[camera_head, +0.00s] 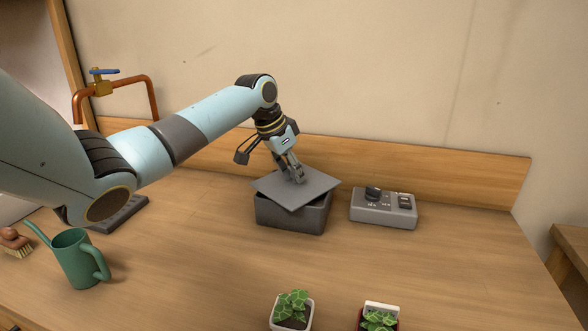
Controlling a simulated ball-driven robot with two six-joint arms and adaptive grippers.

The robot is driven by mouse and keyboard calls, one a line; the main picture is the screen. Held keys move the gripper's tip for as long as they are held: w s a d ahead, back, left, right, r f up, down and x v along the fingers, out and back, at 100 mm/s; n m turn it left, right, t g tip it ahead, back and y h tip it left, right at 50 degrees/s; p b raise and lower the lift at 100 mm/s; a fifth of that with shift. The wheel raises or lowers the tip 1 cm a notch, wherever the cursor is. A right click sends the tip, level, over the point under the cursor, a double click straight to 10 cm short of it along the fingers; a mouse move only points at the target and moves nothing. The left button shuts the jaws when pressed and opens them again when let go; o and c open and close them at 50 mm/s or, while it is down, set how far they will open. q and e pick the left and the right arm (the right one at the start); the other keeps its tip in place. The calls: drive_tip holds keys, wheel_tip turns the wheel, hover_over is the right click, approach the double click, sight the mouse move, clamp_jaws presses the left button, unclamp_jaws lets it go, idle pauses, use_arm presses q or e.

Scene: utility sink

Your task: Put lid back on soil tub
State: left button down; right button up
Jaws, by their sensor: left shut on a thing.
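The soil tub (290,216) is a dark grey rectangular box standing on the wooden counter near the middle. Its flat grey lid (313,187) is over the tub's top, turned askew, with corners jutting past the rim. I cannot tell whether the lid rests on the rim or hangs just above it. My left gripper (297,178) points down at the lid's middle and is shut on the lid, at a handle that the fingers mostly hide. The inside of the tub is hidden by the lid. My right gripper is not in view.
A grey control box (383,209) with a knob stands close to the tub's right. A green watering can (77,259) and a brush (15,242) are at the left. Two potted plants (293,308) (380,319) stand at the front. The counter between is clear.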

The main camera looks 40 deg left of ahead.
use_arm(q)
drive_tip(key=shift+f+p, duration=0.15)
drive_tip(key=shift+p, duration=0.95)
idle(1.7)
drive_tip(key=c, duration=0.6)
unclamp_jaws()
wheel_tip(320, 180, up, 7)
drive_tip(key=p, duration=0.7)
drive_tip(key=shift+p, duration=0.3)
drive_tip(key=shift+c, duration=0.2)
clamp_jaws()
idle(0.4)
